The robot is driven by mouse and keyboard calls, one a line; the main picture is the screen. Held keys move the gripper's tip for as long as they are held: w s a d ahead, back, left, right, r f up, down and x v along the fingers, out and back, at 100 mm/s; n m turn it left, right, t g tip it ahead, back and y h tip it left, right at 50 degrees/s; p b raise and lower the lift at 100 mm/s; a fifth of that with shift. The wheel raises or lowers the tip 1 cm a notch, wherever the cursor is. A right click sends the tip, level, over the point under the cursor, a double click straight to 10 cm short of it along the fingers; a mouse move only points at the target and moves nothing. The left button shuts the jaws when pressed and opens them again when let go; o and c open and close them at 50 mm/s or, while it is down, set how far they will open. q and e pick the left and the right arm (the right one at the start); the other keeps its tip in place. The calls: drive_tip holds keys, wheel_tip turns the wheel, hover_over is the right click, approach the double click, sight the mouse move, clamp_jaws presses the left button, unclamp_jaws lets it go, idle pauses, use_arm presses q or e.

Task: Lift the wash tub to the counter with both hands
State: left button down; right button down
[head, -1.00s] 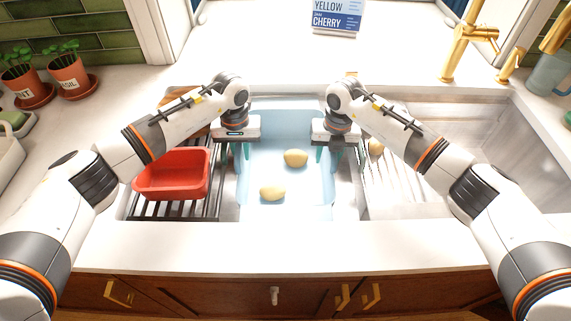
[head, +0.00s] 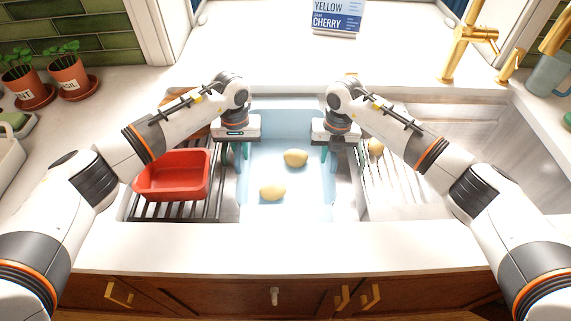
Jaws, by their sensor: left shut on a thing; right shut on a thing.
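The light blue wash tub (head: 285,122) sits in the sink, between the two arms. Two yellowish potatoes lie in it, one near the middle (head: 295,158) and one nearer the front (head: 272,192). My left gripper (head: 237,153) is shut on the tub's left side, pointing down. My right gripper (head: 329,153) is shut on the tub's right side, also pointing down. The gripper bodies hide the grasped parts of the rim.
A red basin (head: 172,175) stands on a dark rack (head: 170,210) left of the tub. Right of it is a ribbed drainer (head: 390,185) with a round yellowish thing (head: 376,147). The front counter (head: 280,245) is clear. A gold faucet (head: 465,45) stands at the back right.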

wheel_tip(320, 180, up, 19)
drive_tip(key=p, duration=1.8)
drive_tip(key=shift+f, duration=0.25)
